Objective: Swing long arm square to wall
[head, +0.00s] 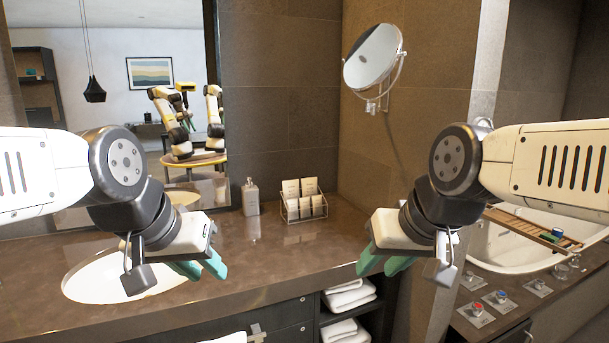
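A round vanity mirror (373,57) hangs on the tiled side wall at the upper middle right. It sits in a curved metal yoke and looks tilted. Its support (374,104) shows below the disc; I cannot make out a long arm or its angle to the wall. My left gripper (202,268) is over the counter near the basin, with its green fingers apart and nothing between them. My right gripper (384,262) is over the counter's right end, below the mirror, also with fingers apart and empty. Both grippers are clear of the mirror.
A soap bottle (250,197) and a wire rack of packets (304,200) stand at the back of the counter (290,250). A white basin (95,283) is at left. A bathtub (500,250) with a wooden tray (525,230) is at right. Towels (349,298) lie below.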

